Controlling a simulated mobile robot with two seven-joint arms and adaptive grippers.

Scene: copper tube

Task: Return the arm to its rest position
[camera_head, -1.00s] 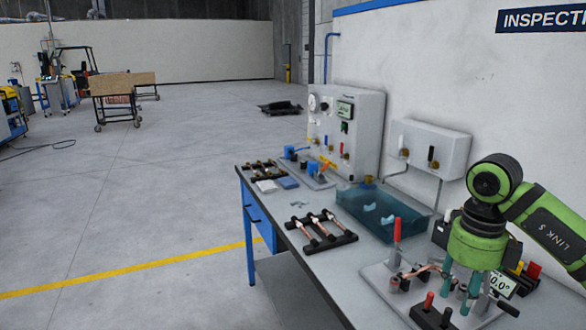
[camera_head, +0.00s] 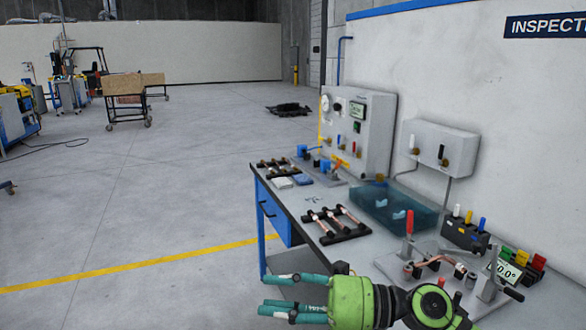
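My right gripper (camera_head: 264,294) is at the bottom centre, in front of the bench's near edge. Its green body points left and its teal fingers are spread apart with nothing seen between them. A bent copper tube (camera_head: 437,261) lies in the bending fixture (camera_head: 425,250) with the red upright handle, at the right of the bench. My gripper is left of this fixture and apart from it; my wrist covers part of its near side. My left gripper is not in view.
Colored blocks and a display (camera_head: 509,272) stand at the right.

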